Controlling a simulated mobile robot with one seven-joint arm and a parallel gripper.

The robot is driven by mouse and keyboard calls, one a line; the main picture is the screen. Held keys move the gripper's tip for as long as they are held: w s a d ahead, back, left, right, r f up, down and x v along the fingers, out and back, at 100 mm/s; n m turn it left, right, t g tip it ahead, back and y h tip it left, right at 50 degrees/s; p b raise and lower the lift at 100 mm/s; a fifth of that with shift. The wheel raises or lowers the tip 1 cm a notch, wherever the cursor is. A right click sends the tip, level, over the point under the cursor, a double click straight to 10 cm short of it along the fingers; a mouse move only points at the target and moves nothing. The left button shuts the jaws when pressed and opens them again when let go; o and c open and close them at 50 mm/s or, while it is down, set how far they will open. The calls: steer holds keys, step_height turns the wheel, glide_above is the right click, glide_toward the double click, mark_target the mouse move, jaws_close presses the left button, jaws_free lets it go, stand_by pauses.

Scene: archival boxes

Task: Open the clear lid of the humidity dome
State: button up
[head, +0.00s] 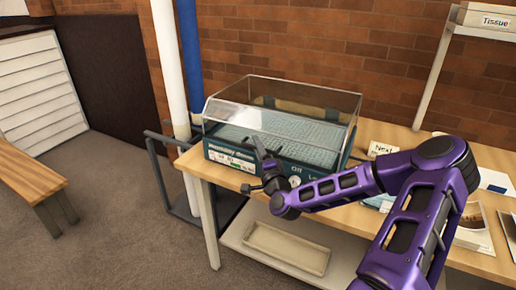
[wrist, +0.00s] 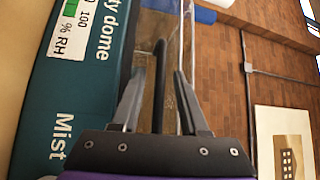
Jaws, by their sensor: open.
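The humidity dome has a teal base (head: 228,155) with a label and controls on its front, and it stands on the wooden table. Its clear lid (head: 285,95) sits down over the base and looks closed. My gripper (head: 253,165) is at the front of the dome, close to the lid's lower front edge. In the wrist view my gripper (wrist: 159,75) is open. A dark bar (wrist: 159,60) shows between its fingers, beside the teal front (wrist: 75,90); I cannot tell whether they touch. The clear lid (wrist: 187,50) shows close by the right finger.
A "Next" card (head: 383,148) and papers lie right of the dome, partly behind my arm. A white pipe (head: 168,60) and a blue pipe (head: 189,50) stand behind its left side. A tray (head: 287,248) lies on the lower shelf. A wooden bench (head: 40,170) stands left.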

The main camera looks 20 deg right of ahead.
jaws_close()
stand_by(1.4)
